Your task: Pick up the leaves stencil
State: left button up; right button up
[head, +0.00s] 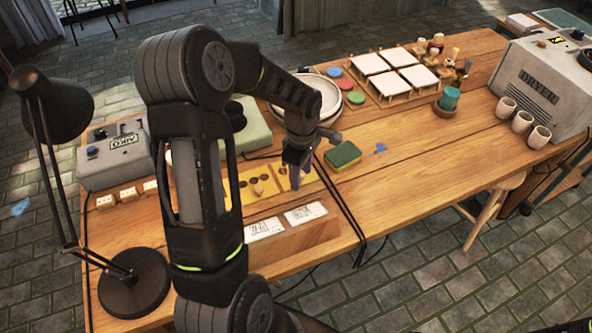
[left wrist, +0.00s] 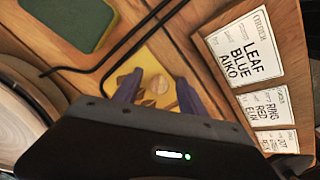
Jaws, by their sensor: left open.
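A yellow stencil plate (head: 282,182) lies at the right end of a row of yellow stencils, partly hidden under my left gripper (head: 296,178). The stencil's cutouts are mostly hidden, so I cannot tell the leaf pattern for sure. My right gripper is not in view.
A printed card reading LEAF BLUE AIKO (left wrist: 245,48) stands beside the stencils. A green sponge (head: 342,155) lies to the right, past black cables (head: 343,205). Another yellow stencil (head: 257,193) lies to the left. The table's right front is clear.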

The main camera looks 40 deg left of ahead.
pick_arm(q)
jog(key=shift+c, duration=0.5)
grip_shut()
dwell(0.4)
